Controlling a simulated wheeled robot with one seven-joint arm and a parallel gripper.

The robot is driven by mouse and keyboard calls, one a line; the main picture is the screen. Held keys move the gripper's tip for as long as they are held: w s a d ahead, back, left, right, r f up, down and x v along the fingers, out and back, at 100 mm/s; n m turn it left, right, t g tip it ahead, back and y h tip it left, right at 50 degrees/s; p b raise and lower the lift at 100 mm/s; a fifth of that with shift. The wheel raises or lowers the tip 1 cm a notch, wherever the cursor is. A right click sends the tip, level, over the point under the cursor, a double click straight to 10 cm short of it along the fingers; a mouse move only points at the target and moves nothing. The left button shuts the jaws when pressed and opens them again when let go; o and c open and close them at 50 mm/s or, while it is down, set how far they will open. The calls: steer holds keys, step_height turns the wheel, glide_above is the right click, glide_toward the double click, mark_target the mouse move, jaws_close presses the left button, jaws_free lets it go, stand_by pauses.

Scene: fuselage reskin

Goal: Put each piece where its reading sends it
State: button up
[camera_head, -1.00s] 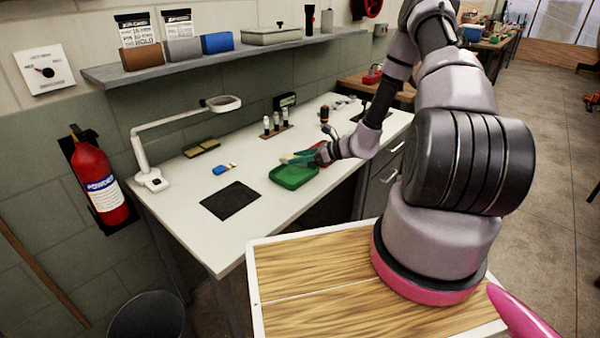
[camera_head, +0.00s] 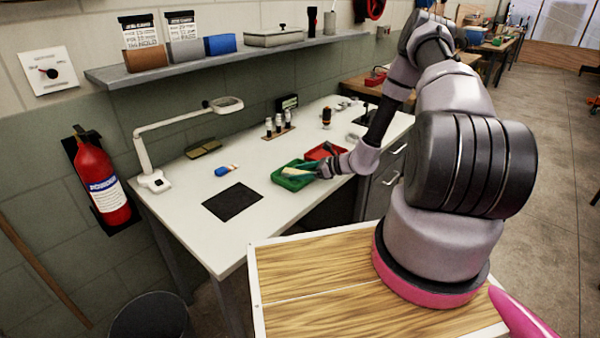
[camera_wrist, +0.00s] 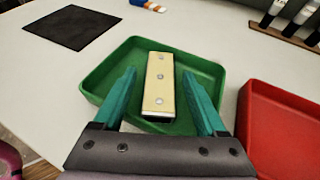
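A pale yellow strip-shaped piece with several rivet heads (camera_wrist: 159,85) lies in the green tray (camera_wrist: 105,82), its near end toward my wrist. My gripper (camera_wrist: 160,78) has its teal fingers spread on either side of the piece, with gaps on both sides. In the head view the green tray (camera_head: 283,185) is on the white bench with my gripper (camera_head: 298,171) low over it. The red tray (camera_head: 314,155) sits just behind and right of the green one; it also shows in the wrist view (camera_wrist: 280,120). A small dark display box (camera_head: 286,103) stands at the back; its reading is illegible.
A black mat (camera_head: 232,202) lies on the front left of the bench. A small blue, white and orange item (camera_head: 226,171) lies beyond it. A magnifier lamp (camera_head: 155,180), several vials (camera_head: 278,125) and a dark-and-amber bottle (camera_head: 326,116) stand around. Bare bench surface surrounds the mat.

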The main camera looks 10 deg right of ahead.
steer(key=shift+r, duration=0.15)
steer(key=v, duration=1.2)
steer(key=s+a+r+n+g+h, duration=0.2)
steer(key=s+a+r+n+g, duration=0.3)
steer(key=r, duration=0.9)
steer(key=s+a+r+n+h, duration=0.1)
steer(key=s+r+n, duration=0.1)
steer(key=r+n, duration=0.8)
steer(key=s+d+r+n+t+h, duration=0.1)
steer(key=s+r+n+t+h, duration=0.4)
steer(key=s+r, duration=1.2)
steer(key=shift+d+r+h, duration=0.2)
steer(key=shift+r+h, duration=0.5)
steer(key=shift+r, duration=1.2)
steer(key=shift+s, duration=0.15)
